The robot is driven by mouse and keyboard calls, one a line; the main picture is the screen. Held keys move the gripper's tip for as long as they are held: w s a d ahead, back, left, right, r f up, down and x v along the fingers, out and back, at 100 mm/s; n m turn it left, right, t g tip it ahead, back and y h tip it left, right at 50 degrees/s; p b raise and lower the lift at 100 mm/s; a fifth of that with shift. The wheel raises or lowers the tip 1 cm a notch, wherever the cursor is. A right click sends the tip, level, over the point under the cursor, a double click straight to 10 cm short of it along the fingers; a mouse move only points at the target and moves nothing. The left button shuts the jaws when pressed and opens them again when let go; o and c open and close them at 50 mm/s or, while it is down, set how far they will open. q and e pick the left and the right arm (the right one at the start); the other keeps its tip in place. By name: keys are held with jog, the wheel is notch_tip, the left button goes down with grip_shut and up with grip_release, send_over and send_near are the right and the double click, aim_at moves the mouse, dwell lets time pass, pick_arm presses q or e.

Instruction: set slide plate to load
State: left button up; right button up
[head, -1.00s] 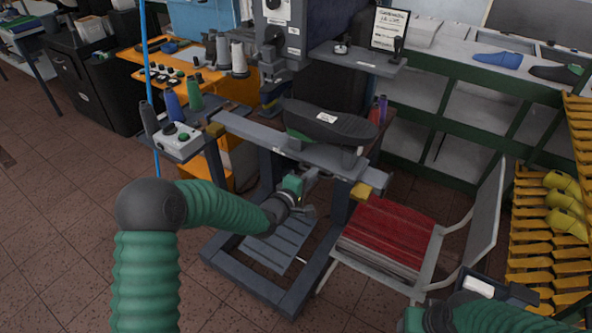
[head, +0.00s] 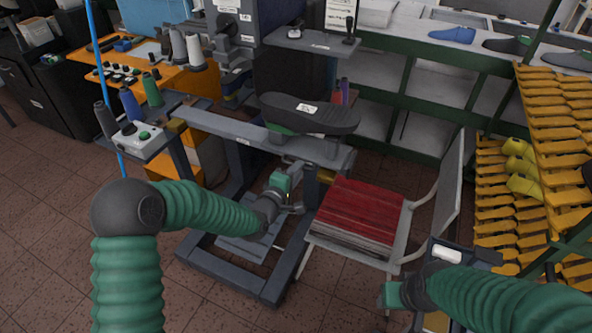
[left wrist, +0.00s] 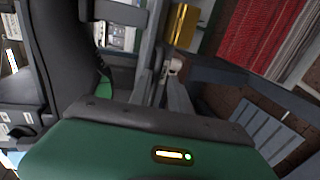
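The long dark slide plate (head: 318,112), with a white label on top and green below its left end, sits on the grey rail (head: 225,128) of the press stand. It is nearer the rail's right end. My left gripper (head: 294,180) is in front of and below the plate. In the left wrist view its fingers (left wrist: 165,92) look apart and point at a small pale knob (left wrist: 175,65); whether they touch it is unclear. The dark plate (left wrist: 55,60) fills that view's left side. My right gripper (head: 390,294) is low at the right, its fingers not clear.
A white chair with a red seat (head: 360,215) stands just right of the stand. A yellow rack (head: 560,115) and green shelving (head: 425,110) bound the right and back.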

pick_arm(q)
jog(key=shift+o, duration=0.5)
jog(key=shift+w+a, duration=0.1)
jog(key=shift+w, duration=0.05)
jog(key=shift+r, duration=0.1)
jog(key=v, duration=1.7)
jog(key=shift+f+p, duration=0.25)
jog(key=shift+p, duration=0.2)
jog(key=s+a+f+m+g+y+p, duration=0.2)
jog(key=s+a+m+g, duration=0.2)
jog(key=s, duration=0.5)
jog(key=s+a+f+m+g+y+p, duration=0.2)
jog(key=s+a+m+g+y, duration=0.1)
jog(key=s+m+g, duration=0.4)
jog(key=s+a+m, duration=0.1)
jog(key=s+m, duration=0.1)
jog(key=m, duration=0.1)
jog(key=shift+a+g, duration=0.4)
